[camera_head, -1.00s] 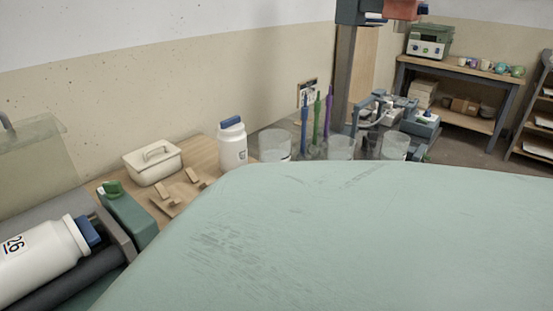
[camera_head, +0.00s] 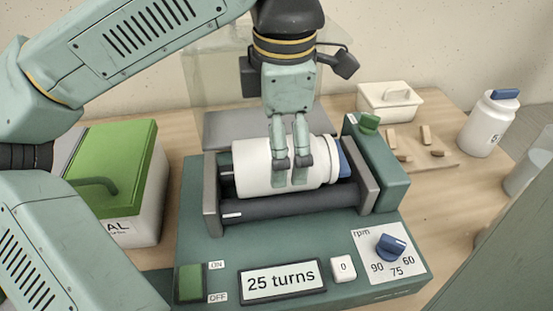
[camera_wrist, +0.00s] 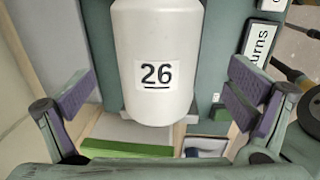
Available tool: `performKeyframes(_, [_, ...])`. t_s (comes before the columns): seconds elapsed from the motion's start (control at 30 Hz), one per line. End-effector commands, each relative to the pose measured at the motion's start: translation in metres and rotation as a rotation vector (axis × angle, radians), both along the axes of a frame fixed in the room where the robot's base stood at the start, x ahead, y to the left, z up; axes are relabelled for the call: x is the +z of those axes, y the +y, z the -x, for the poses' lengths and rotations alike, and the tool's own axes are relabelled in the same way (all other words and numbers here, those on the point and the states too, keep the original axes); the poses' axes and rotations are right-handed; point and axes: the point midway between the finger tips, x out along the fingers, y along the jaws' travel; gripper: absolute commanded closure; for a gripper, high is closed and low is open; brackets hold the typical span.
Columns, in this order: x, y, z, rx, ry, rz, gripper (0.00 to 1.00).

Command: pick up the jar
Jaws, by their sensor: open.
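A white jar (camera_head: 250,168) with a blue lid (camera_head: 344,160) lies on its side on the rollers of a green jar mill (camera_head: 215,245). My gripper (camera_head: 292,172) is above the jar, pointing down, with its fingers over the middle of the body. In the wrist view the jar (camera_wrist: 160,30) carries the label "26" and lies between the spread purple finger pads of my gripper (camera_wrist: 160,95). Gaps show on both sides of it. Nothing is held.
A bin with a green lid (camera_head: 118,160) stands left of the mill. The mill's end frames (camera_head: 211,195) flank the lying jar.

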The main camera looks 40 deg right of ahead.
Motion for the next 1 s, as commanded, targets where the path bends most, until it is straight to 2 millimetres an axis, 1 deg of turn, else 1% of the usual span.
performKeyframes(0.03, [-0.005,0.0,0.0,0.0,0.002,0.0,0.02])
performKeyframes(0.17, [-0.013,-0.001,-0.001,-0.001,0.003,0.001,0.02])
performKeyframes(0.23, [-0.02,-0.001,-0.002,-0.002,0.004,0.002,0.02])
performKeyframes(0.4, [-0.046,-0.002,-0.006,-0.002,0.005,0.002,0.02])
performKeyframes(0.5, [-0.057,-0.003,-0.007,-0.001,0.004,0.002,0.02])
performKeyframes(0.6, [-0.061,-0.003,-0.007,-0.001,0.003,0.003,0.02])
performKeyframes(0.77, [-0.061,-0.003,-0.007,0.0,0.002,0.004,0.02])
performKeyframes(1.0, [-0.061,-0.003,-0.007,0.0,0.003,0.003,0.17])
